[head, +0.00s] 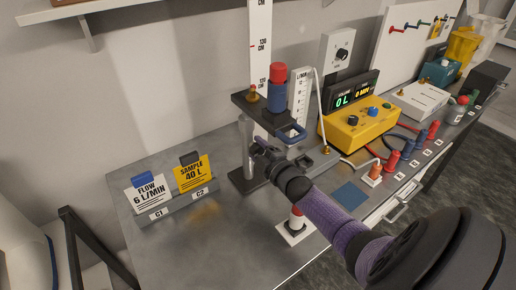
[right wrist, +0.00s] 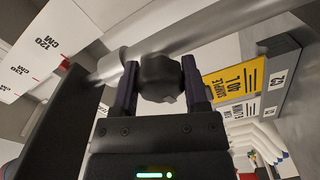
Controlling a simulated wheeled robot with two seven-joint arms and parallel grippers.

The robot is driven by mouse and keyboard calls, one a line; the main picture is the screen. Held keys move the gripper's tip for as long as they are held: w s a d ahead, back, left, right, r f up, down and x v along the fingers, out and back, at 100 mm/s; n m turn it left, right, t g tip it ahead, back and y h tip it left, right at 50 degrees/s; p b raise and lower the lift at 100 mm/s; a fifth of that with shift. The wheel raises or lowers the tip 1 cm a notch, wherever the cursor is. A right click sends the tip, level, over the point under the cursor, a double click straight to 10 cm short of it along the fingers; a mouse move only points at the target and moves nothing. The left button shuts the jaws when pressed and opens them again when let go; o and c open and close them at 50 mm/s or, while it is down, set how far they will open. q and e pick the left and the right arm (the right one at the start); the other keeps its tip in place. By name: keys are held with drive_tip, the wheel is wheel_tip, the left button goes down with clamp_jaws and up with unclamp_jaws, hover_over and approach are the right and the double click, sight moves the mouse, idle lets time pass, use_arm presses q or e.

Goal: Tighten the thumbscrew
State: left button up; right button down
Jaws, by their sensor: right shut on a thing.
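The thumbscrew (right wrist: 160,77) is a dark lobed knob in the right wrist view, set against a grey metal rod (right wrist: 165,40). My right gripper (head: 258,146) is shut on it, with one finger on each side of the knob. In the head view the gripper is at the stand beside the tall height scale (head: 260,40), and it hides the thumbscrew there. How far the screw is turned cannot be told. My left gripper is not in view.
A dark bracket holding a red-and-blue cylinder (head: 277,95) is just above my gripper. Two cards, flow (head: 148,197) and sample (head: 194,174), stand at left. A yellow meter box (head: 358,125) is at right. The bench front left is clear.

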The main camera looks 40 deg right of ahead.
drive_tip(key=m, duration=0.5)
drive_tip(key=shift+f, duration=0.1)
drive_tip(key=m, duration=0.8)
drive_tip(key=shift+a+m, duration=0.1)
drive_tip(key=shift+m, duration=0.2)
drive_tip(key=m, duration=0.2)
drive_tip(key=shift+m, duration=0.3)
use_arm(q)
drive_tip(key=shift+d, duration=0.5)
use_arm(e)
drive_tip(key=shift+m, duration=1.9)
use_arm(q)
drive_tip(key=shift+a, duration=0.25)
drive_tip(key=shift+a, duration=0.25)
